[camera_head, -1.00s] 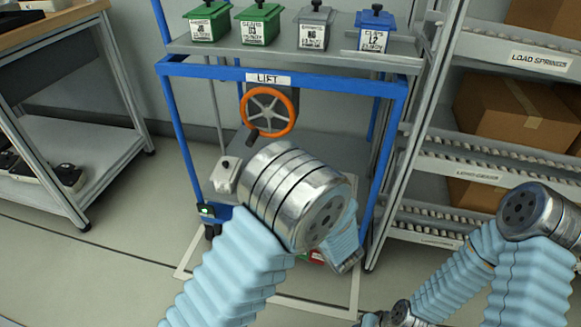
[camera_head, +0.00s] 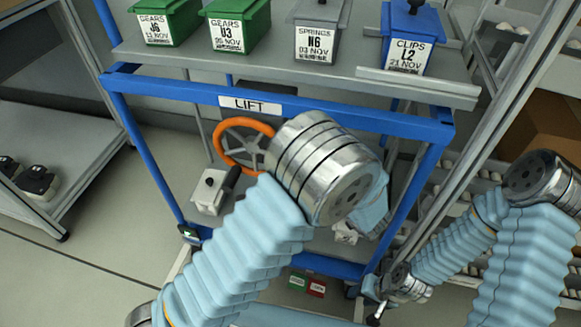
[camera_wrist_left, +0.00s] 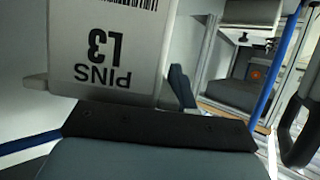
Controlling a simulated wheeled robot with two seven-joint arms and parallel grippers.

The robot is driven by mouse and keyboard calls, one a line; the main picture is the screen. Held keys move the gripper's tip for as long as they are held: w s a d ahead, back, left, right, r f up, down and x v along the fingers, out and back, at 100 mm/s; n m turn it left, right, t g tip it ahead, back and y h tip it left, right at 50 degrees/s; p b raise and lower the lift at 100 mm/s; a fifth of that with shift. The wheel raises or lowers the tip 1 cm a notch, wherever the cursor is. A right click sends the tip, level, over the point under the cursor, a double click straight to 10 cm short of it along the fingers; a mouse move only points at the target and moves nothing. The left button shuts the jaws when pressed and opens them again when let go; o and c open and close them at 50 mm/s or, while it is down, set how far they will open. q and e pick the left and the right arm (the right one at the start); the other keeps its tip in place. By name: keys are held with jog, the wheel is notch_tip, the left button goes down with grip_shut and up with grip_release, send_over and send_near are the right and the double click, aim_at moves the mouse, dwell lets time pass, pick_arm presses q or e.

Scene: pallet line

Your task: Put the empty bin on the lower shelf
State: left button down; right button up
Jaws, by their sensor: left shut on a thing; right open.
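A pale bin (camera_wrist_left: 110,88) with a label reading PINS L3 fills the upper left of the left wrist view, upside down there. My left gripper (camera_wrist_left: 150,130) is shut on it. Its contents do not show. In the head view my left arm hides its own gripper and the bin. The blue lift frame (camera_head: 280,107) stands ahead, with a grey lower deck (camera_head: 330,247) partly hidden behind my left arm. My right gripper (camera_head: 374,312) is open at the lower right, small and partly cut off, apart from the lift.
The top shelf (camera_head: 190,62) holds two green bins, a grey bin and a blue bin (camera_head: 408,35). An orange handwheel (camera_head: 228,133) and a small grey box (camera_head: 209,190) are on the lift. Roller racks stand right; a bench shelf (camera_head: 75,150) stands left.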

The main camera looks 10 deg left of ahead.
pick_arm(q)
jog(key=shift+w+a+f+b, duration=0.45)
jog(key=shift+w+a+f, duration=0.65)
jog(key=shift+a+f, duration=1.05)
jog(key=shift+w+a+f+b, duration=0.45)
jog(key=shift+w+a+f, duration=0.7)
jog(key=shift+a+f, duration=1)
jog(key=shift+w+a+f+b, duration=0.45)
jog(key=shift+w+a+f, duration=0.65)
jog(key=shift+a+f, duration=1.05)
pick_arm(e)
jog(key=shift+w+d+f, duration=0.2)
jog(key=shift+w+f, duration=0.1)
jog(key=shift+f, duration=0.35)
jog(key=shift+w+d+f, duration=0.15)
jog(key=shift+w+f, duration=0.1)
jog(key=shift+f, duration=0.4)
pick_arm(q)
jog(key=shift+f, duration=0.1)
pick_arm(e)
jog(key=shift+f, duration=0.1)
pick_arm(q)
jog(key=c, duration=1)
grip_release()
